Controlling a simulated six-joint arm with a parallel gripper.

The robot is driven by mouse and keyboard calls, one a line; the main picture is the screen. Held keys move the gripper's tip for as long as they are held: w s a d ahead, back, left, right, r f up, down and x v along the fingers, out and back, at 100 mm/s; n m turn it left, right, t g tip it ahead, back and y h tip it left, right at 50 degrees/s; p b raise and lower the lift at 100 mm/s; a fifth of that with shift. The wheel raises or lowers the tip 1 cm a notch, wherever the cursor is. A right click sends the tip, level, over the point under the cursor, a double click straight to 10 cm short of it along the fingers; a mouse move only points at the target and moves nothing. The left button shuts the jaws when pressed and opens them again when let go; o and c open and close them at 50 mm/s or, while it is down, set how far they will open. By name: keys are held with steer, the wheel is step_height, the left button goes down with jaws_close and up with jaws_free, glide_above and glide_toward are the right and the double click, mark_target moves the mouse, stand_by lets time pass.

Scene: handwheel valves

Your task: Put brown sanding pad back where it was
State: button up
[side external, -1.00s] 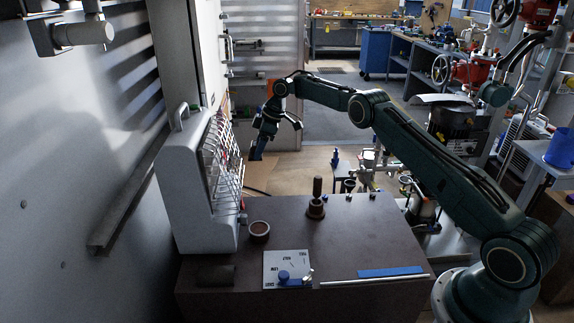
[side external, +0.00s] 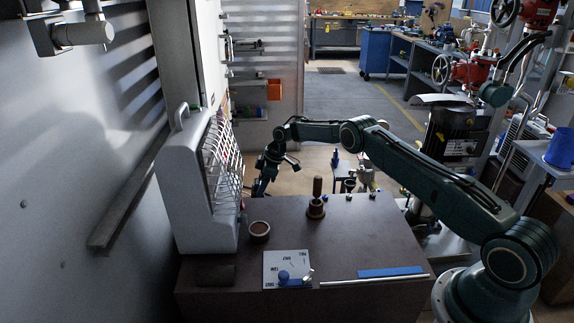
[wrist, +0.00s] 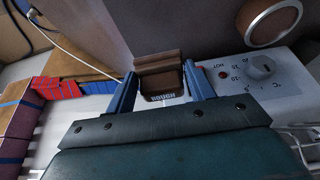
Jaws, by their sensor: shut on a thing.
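The brown sanding pad (wrist: 159,66) is between the two blue fingers of my gripper (wrist: 158,84) in the wrist view. Its near, darker face carries the word "ROUGH". My gripper is shut on it. In the side view my gripper (side external: 259,188) hangs low at the far left end of the brown bench, beside the grey slotted housing (side external: 190,185). The pad cannot be made out in that view.
In the wrist view a grey panel with a knob (wrist: 260,67), a metal ring (wrist: 273,20), red and blue blocks (wrist: 58,89) and a white cable surround the gripper. On the bench (side external: 350,235) are a round cup (side external: 259,231), an upright wooden handle (side external: 317,187) and a rod.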

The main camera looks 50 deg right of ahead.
mark_target(263, 205)
steer(key=shift+f, duration=0.5)
steer(key=shift+f, duration=2.15)
steer(key=shift+f, duration=0.1)
steer(key=o, duration=0.9)
steer(key=shift+v, duration=6.1)
